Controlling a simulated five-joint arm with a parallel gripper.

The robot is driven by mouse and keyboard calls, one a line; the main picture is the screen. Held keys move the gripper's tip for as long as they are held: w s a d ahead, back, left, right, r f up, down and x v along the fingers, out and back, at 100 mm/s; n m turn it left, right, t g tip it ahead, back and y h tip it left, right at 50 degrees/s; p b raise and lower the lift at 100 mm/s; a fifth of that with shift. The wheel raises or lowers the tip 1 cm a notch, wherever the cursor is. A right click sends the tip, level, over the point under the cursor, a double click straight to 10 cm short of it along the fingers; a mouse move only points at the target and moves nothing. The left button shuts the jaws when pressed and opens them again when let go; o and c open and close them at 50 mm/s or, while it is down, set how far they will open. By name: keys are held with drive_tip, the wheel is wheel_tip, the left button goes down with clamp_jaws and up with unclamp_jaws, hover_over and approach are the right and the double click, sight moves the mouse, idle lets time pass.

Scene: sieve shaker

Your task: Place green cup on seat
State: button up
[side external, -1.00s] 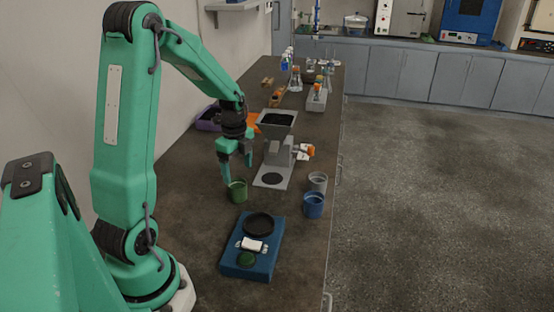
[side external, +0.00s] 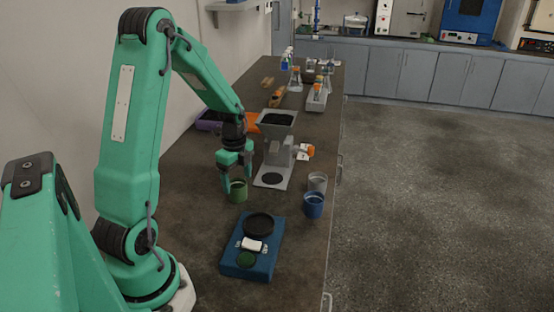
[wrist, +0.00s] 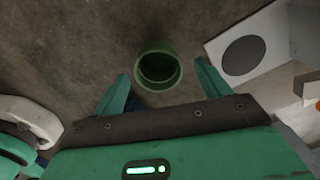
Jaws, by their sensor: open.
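The green cup (side external: 238,193) stands upright on the dark bench, left of the grey hopper machine. My gripper (side external: 238,180) is open and points down just above the cup, with its fingers near the rim. In the wrist view the green cup (wrist: 159,70) looks empty and lies between the two open fingers, apart from both. Which spot is the seat I cannot tell for sure: a dark round spot (side external: 271,179) lies on the grey machine's base plate, and a black round dish (side external: 259,223) and a green disc (side external: 246,259) sit on the blue device.
The grey machine (side external: 278,150) stands right behind the cup. A grey cup (side external: 317,182) and a blue cup (side external: 314,205) stand near the bench's right edge. The blue device (side external: 235,251) is in front. A purple tray (side external: 208,122) is behind my gripper.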

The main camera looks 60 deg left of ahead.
drive_tip(key=shift+s+f, duration=0.1)
drive_tip(key=shift+f, duration=2.15)
drive_tip(key=shift+c, duration=0.5)
drive_tip(key=c, duration=1.1)
drive_tip(key=shift+r, duration=0.15)
drive_tip(key=shift+r, duration=0.85)
wheel_tip(320, 180, up, 2)
drive_tip(key=shift+r, duration=0.15)
drive_tip(key=d+r, duration=0.2)
drive_tip(key=d, duration=0.2)
drive_tip(key=d+r, duration=0.2)
drive_tip(key=d, duration=0.1)
drive_tip(key=w+d+r, duration=0.1)
drive_tip(key=d+r, duration=0.1)
drive_tip(key=d, duration=0.2)
drive_tip(key=shift+d+r, duration=0.35)
drive_tip(key=shift+r, duration=0.05)
